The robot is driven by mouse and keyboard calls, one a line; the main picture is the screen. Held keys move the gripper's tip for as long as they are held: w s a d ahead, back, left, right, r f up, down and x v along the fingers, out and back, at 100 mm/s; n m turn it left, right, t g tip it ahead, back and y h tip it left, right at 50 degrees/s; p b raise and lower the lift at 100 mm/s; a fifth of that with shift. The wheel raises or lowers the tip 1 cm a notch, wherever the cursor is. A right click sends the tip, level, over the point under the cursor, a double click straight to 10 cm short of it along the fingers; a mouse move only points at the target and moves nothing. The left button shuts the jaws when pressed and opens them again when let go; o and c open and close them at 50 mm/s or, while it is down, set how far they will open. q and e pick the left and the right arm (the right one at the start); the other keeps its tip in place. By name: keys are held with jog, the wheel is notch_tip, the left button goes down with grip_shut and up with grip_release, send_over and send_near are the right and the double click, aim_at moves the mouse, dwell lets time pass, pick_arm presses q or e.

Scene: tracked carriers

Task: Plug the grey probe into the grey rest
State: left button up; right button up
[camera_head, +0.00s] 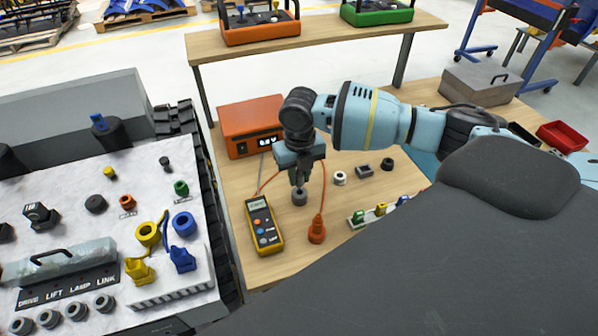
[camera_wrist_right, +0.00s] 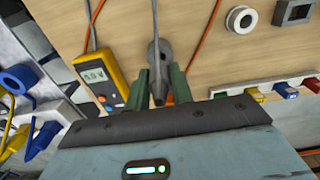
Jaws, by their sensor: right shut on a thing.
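My right gripper (camera_head: 299,181) points down over the wooden table. In the wrist view its green fingers (camera_wrist_right: 159,88) are shut on the slim grey probe (camera_wrist_right: 157,84), whose grey cord runs upward in that picture. The grey rest (camera_head: 300,198), a short round piece, shows directly below the fingertips in the head view. The fingers hide most of the probe, and I cannot tell whether its tip is inside the rest. The yellow meter (camera_head: 262,224) lies to the left. My left gripper is not in view.
An orange probe stands in an orange rest (camera_head: 316,234), its cord looping nearby. An orange box (camera_head: 250,124) stands behind. A white ring (camera_head: 340,178), a grey block (camera_head: 363,171) and a strip of coloured plugs (camera_head: 381,209) lie right. The tracked carrier (camera_head: 75,190) is at left.

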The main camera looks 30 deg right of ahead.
aim_at(299, 184)
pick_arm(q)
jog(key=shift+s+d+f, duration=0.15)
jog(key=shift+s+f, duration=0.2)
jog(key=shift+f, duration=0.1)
pick_arm(e)
jog(key=shift+f, duration=0.9)
pick_arm(q)
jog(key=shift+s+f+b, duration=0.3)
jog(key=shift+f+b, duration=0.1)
jog(key=shift+b, duration=0.05)
pick_arm(e)
jog(key=shift+f, duration=0.8)
jog(key=o, duration=1)
jog(key=shift+o, duration=0.2)
notch_tip(299, 184, up, 8)
jog(key=shift+f, duration=0.1)
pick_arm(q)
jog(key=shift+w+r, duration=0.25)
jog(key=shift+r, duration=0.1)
